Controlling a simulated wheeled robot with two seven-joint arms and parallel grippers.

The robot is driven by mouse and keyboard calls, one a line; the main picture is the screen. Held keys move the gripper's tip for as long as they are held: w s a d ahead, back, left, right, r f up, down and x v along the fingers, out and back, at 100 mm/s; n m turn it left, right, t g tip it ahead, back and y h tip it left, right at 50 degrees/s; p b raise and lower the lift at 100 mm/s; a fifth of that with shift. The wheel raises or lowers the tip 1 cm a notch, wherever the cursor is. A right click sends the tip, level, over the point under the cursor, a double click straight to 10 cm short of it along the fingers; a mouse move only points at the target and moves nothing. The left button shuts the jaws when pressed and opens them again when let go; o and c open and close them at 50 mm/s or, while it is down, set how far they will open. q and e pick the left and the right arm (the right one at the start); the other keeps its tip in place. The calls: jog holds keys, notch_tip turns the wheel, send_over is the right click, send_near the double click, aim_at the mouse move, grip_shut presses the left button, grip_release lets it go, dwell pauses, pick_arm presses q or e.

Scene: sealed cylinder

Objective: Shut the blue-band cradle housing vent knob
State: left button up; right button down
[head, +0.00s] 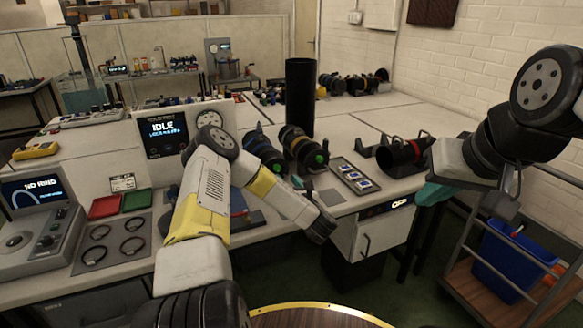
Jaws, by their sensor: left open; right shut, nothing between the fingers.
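The blue-band cradle housing (260,144), a dark cylinder with a blue band, lies on the bench behind my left arm. My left gripper (321,230) is open and empty at the bench's front edge, in front of and below the housings. My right gripper (510,184) is shut and empty at the far right, away from both.
A tray with small parts (355,176) and a dark open cylinder in a red cradle (402,152) sit right of the housings. A tall black tube (300,97) stands behind. The screen (166,134) reads IDLE. A cart with a blue bin (512,262) stands right.

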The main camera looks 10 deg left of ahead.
aim_at(278, 169)
pick_arm(q)
jog(key=x, duration=0.7)
jog(key=shift+w+a, duration=0.25)
grip_shut()
